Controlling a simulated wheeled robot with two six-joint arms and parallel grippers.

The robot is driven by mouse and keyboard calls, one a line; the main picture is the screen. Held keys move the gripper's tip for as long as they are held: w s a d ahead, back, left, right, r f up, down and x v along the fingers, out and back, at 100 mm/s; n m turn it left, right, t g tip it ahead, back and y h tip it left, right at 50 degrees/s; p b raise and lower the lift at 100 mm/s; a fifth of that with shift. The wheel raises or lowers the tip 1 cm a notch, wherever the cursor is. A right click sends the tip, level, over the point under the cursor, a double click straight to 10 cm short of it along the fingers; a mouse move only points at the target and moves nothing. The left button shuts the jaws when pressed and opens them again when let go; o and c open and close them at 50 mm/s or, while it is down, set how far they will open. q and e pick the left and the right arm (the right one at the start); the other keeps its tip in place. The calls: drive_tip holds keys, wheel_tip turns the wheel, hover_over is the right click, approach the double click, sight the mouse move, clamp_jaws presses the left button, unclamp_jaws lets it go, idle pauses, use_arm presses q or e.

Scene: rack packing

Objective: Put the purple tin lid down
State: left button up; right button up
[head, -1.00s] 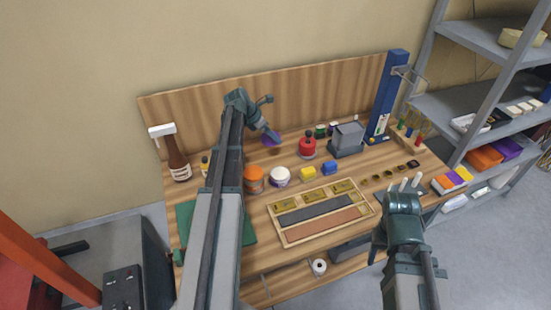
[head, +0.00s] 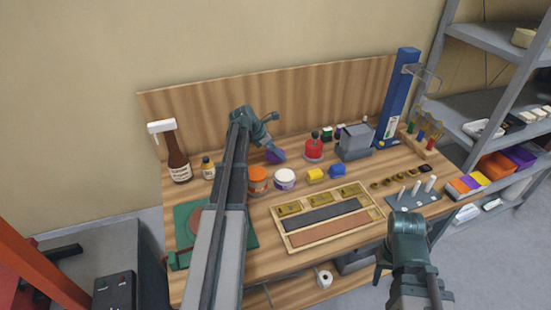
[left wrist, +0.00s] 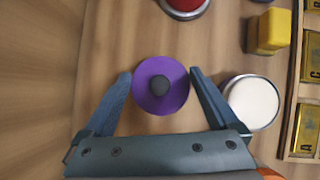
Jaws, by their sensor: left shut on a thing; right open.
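The purple tin lid (left wrist: 160,86) is round with a dark knob in its middle. My left gripper (left wrist: 160,78) has its fingers on either side of the lid and is shut on it. In the head view, the lid (head: 274,157) shows under my left gripper (head: 272,150), behind the orange jar and the white-topped tin. It is low over the wooden bench, and I cannot tell whether it touches the top. My right gripper (head: 408,228) is at the bench's front right, away from the lid, and open; its fingers are hardly visible.
The white-topped tin (left wrist: 252,103) stands close to the right finger. A wooden backboard (head: 200,112) rises behind. Bare wood lies left of the lid in the wrist view.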

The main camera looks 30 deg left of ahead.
use_arm(q)
drive_tip(key=shift+f+b, duration=0.7)
drive_tip(key=shift+f, duration=0.45)
use_arm(e)
drive_tip(key=shift+f, duration=1.2)
use_arm(q)
drive_tip(key=shift+f, duration=0.25)
drive_tip(key=o, duration=0.9)
drive_tip(key=shift+r, duration=0.1)
drive_tip(key=shift+o, duration=0.2)
use_arm(e)
drive_tip(key=shift+f, duration=0.1)
use_arm(q)
drive_tip(key=shift+r, duration=0.15)
drive_tip(key=shift+s+a+r+p, duration=0.15)
drive_tip(key=shift+s+r+p, duration=0.1)
drive_tip(key=shift+r+p, duration=0.3)
drive_tip(key=p+v, duration=0.9)
drive_tip(key=v, duration=0.1)
drive_tip(key=shift+s+r, duration=0.2)
drive_tip(key=shift+r, duration=0.1)
use_arm(e)
wheel_tip(320, 180, up, 10)
drive_tip(key=shift+r, duration=0.2)
